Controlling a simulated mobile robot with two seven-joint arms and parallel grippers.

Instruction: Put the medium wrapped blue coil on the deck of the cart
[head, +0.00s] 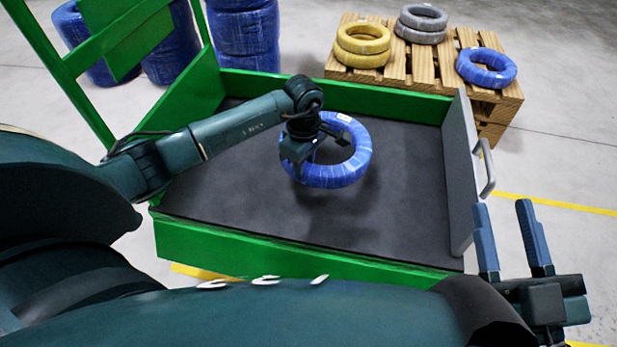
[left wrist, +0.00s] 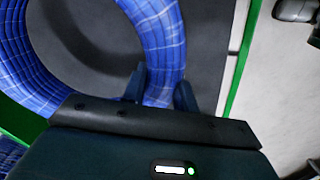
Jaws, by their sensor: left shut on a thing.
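The wrapped blue coil (head: 358,165) is over the dark deck (head: 235,205) of the green cart (head: 290,262), near the middle. My left gripper (head: 303,160) is shut on the near-left part of the coil's ring. In the left wrist view the coil (left wrist: 158,40) passes between the two fingers of the left gripper (left wrist: 160,88). A shadow lies on the deck beside the coil; I cannot tell whether the coil touches the deck. My right gripper (head: 512,240) is empty, its fingers apart, outside the cart at the lower right.
A wooden pallet (head: 395,65) behind the cart bears yellow coils (head: 362,45), grey coils (head: 421,23) and another blue coil (head: 486,67). Large blue coils (head: 243,40) stand behind the cart's left side. A grey end panel with a handle (head: 487,168) bounds the deck's right. Much of the deck is clear.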

